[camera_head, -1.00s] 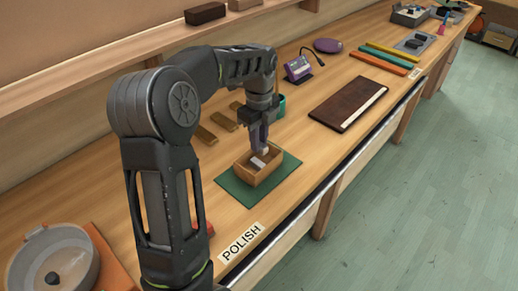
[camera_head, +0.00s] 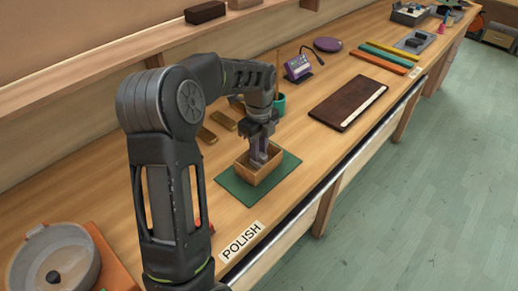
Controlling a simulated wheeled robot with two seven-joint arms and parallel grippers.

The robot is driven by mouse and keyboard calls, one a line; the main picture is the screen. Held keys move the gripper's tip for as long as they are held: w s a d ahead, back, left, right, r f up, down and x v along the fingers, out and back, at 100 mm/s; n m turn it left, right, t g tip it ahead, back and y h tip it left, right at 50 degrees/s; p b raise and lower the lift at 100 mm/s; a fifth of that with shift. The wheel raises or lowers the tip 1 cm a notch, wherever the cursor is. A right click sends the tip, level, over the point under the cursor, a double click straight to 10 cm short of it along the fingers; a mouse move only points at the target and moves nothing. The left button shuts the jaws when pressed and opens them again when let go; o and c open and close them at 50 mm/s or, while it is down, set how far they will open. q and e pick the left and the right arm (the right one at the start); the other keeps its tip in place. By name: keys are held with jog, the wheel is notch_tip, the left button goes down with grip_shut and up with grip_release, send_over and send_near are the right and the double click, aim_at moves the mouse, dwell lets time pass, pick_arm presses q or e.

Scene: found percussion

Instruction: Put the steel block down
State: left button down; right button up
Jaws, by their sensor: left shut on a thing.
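A small open wooden box (camera_head: 263,178) stands on a green mat (camera_head: 231,187) near the front edge of the workbench, by the POLISH label. My left gripper (camera_head: 259,155) points down with its fingers reaching into the box. It is shut on the steel block, which is mostly hidden between the fingers and behind the box walls. I cannot tell whether the block touches the box floor. My right gripper is not in view.
A dark brown board (camera_head: 347,103) lies to the right on the bench. A teal cup (camera_head: 280,104) and a purple device (camera_head: 298,68) stand behind the gripper. A round grey pan (camera_head: 54,264) sits at lower left. Bare bench lies between mat and board.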

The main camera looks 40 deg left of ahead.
pick_arm(q)
jog(key=shift+f, duration=0.2)
jog(key=c, duration=1.3)
grip_release()
jog(key=shift+r+p, duration=0.35)
jog(key=shift+r, duration=0.2)
notch_tip(320, 180, up, 12)
jog(key=shift+f, duration=0.15)
